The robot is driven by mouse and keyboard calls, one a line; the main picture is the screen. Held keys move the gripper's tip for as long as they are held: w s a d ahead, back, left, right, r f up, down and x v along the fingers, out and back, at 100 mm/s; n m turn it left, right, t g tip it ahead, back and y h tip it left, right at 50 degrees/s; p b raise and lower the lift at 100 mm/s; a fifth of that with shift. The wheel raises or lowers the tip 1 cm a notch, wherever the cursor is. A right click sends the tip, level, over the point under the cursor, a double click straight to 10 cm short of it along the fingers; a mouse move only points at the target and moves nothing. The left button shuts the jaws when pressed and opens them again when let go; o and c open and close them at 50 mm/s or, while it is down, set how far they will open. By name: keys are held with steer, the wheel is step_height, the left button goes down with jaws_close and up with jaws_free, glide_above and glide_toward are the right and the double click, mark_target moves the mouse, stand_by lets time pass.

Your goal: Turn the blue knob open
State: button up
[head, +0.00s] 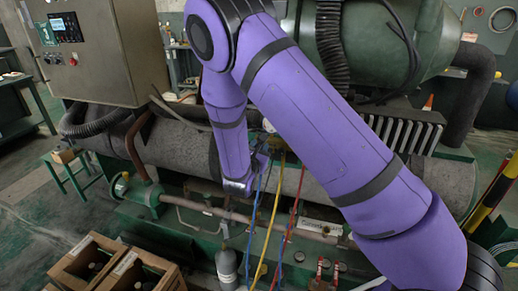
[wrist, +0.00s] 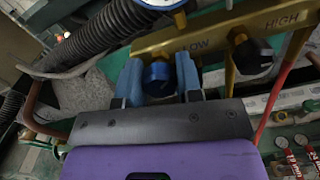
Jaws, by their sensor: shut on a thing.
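The blue knob (wrist: 158,78) sits on the brass manifold (wrist: 215,37), near the lettering "LOW". My gripper (wrist: 160,80) has one blue-grey finger on each side of the knob and is shut on it. Part of the knob is hidden by the fingers and the gripper body. In the head view my gripper (head: 247,184) is at the manifold, above the blue hose, and the knob cannot be made out there.
A black knob (wrist: 253,55) sits right of my gripper, by the lettering "HIGH". A gauge (wrist: 160,3) is at the top edge. Blue, yellow (head: 272,222) and red (head: 293,218) hoses hang below the manifold. Wooden crates (head: 85,262) stand at lower left.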

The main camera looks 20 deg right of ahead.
steer(key=n, duration=1.2)
stand_by(0.5)
steer(key=o, duration=0.9)
steer(key=v, duration=1.1)
